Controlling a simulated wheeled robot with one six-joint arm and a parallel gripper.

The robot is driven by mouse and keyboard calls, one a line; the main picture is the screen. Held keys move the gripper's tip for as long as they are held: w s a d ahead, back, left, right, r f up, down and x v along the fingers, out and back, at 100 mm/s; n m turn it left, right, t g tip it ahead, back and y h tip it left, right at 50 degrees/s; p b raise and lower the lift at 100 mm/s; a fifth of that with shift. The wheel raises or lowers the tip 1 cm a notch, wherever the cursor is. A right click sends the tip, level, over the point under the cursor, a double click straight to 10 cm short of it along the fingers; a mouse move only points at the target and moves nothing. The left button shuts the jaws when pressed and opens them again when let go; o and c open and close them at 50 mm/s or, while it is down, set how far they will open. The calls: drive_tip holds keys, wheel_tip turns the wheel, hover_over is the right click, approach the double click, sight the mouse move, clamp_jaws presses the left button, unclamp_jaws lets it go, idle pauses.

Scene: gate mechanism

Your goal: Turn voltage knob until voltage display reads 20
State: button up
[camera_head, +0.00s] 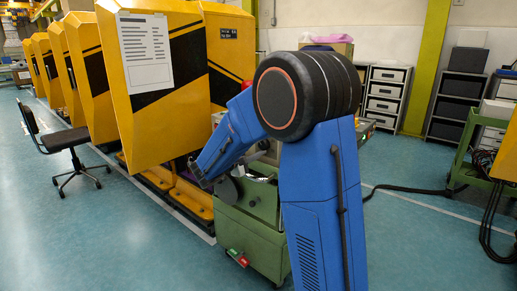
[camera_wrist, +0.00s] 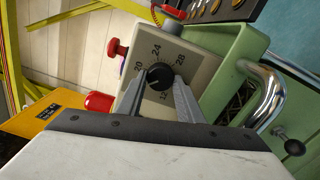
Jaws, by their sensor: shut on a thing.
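The voltage knob (camera_wrist: 157,74) is a round black knob on a beige panel (camera_wrist: 188,62) in the wrist view. The numbers 20, 24 and 28 are printed around it; another number below is partly hidden. A small pale mark shows on the knob, but its exact heading is hard to tell. My gripper (camera_wrist: 160,83) has one finger on each side of the knob and is shut on it. In the head view my gripper (camera_head: 203,181) is low at the green cart, and the knob is hidden there. No voltage display can be read in either view.
Red knobs stand beside the panel, one upper (camera_wrist: 117,48) and one lower (camera_wrist: 99,102). A chrome handle (camera_wrist: 266,98) curves close on the right. The green cart (camera_head: 248,236) stands against tall yellow machine covers (camera_head: 150,110). A black chair (camera_head: 68,140) is at left.

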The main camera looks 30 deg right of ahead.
drive_tip(key=m, duration=0.4)
drive_tip(key=shift+m, duration=2.1)
drive_tip(key=o, duration=1.1)
drive_tip(key=shift+c, duration=0.2)
drive_tip(key=shift+s+r, duration=0.1)
drive_tip(key=v, duration=1.7)
drive_tip(key=shift+a, duration=0.15)
